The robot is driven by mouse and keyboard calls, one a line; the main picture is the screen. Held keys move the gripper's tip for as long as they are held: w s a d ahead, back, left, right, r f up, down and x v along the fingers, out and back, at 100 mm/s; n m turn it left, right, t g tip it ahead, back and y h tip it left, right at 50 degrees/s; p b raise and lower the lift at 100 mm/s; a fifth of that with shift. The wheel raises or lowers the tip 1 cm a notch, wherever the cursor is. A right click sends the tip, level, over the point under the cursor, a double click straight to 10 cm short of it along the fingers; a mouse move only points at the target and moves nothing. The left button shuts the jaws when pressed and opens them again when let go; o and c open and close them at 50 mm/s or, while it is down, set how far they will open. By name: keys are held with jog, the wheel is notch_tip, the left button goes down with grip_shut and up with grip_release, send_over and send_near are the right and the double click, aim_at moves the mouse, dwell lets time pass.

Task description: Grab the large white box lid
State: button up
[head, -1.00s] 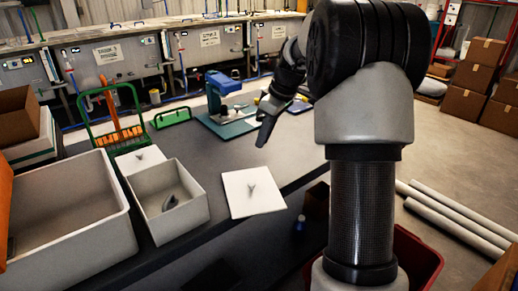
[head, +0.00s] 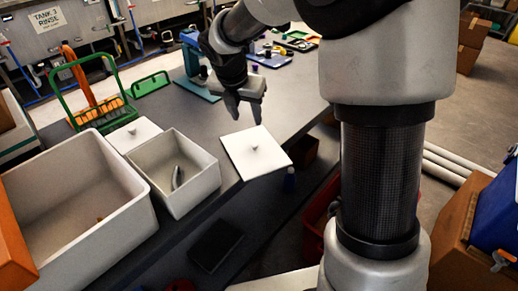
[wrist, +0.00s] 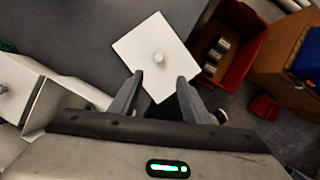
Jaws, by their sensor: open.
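The large white box lid (head: 255,165) is a flat square with a small knob on top. It lies on the grey bench with its near right part at or over the bench edge. It also shows in the wrist view (wrist: 145,45), where its knob is just beyond my fingertips. My gripper (head: 244,115) is open and empty, pointing down above the far side of the lid, apart from it. In the wrist view, my two fingers (wrist: 159,78) straddle the lid's near corner in the picture. A smaller white lid (head: 132,135) with a knob lies farther left.
An open white box (head: 205,185) with a grey item inside stands left of the lid. A green rack (head: 72,85) and a blue machine (head: 192,55) stand behind. A red tub (wrist: 255,30) sits below the bench edge.

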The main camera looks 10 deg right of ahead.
jog(key=b, duration=0.2)
send_near(254, 144)
jog(key=x, duration=0.3)
jog(key=shift+s+d, duration=0.2)
jog(key=shift+b+x, duration=0.5)
jog(key=shift+x, duration=2.15)
jog(key=shift+w+a, duration=0.1)
jog(key=shift+a, duration=0.1)
jog(key=shift+c, duration=0.3)
grip_shut()
